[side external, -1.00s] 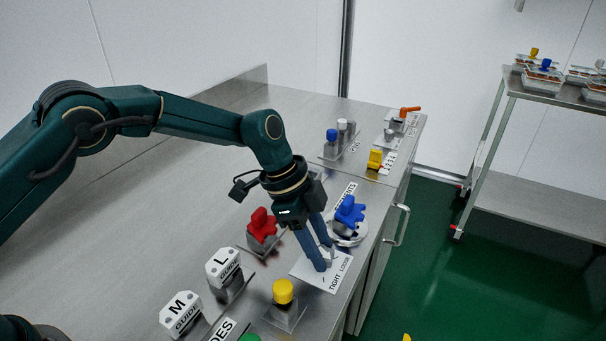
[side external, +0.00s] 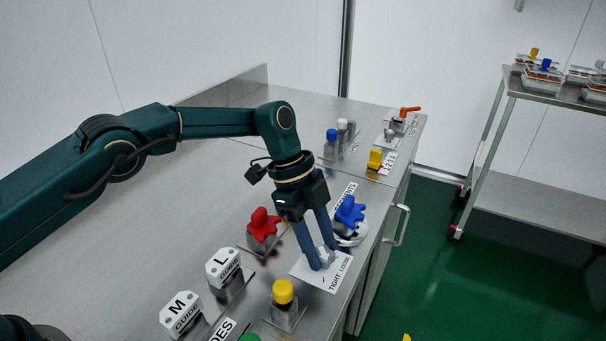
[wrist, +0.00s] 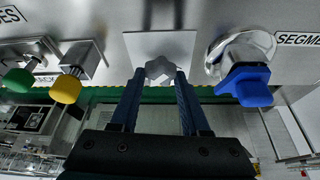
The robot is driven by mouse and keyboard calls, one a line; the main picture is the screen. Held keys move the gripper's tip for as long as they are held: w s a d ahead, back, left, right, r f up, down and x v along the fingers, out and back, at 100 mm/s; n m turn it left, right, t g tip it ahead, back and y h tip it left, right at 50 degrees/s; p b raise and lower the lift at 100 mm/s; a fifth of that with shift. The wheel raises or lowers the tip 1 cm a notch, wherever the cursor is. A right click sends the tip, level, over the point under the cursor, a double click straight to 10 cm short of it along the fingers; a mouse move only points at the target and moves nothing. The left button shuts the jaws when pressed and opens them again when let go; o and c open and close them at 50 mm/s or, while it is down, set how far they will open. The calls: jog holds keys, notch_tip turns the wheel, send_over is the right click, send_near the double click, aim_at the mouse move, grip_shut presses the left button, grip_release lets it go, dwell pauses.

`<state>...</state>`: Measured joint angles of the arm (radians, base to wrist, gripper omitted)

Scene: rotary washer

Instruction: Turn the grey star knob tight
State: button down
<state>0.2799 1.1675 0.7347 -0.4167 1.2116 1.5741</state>
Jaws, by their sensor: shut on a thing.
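The grey star knob (wrist: 159,68) sits on a white plate (wrist: 185,42) in the wrist view. In the side view the knob (side external: 325,256) is mostly hidden between my fingers, and its plate (side external: 337,275) carries the words TIGHT and LOOSE. My gripper (side external: 324,256) points down at the plate with one finger on each side of the knob. In the wrist view the fingers of my gripper (wrist: 156,73) flank the knob's near lobes, shut on it. A pointer mark is too small to read.
A yellow knob (side external: 283,291) is in front. The bench edge is close on the right.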

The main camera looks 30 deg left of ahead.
jog(key=shift+c, duration=1.9)
grip_release()
jog(key=shift+v, duration=2.55)
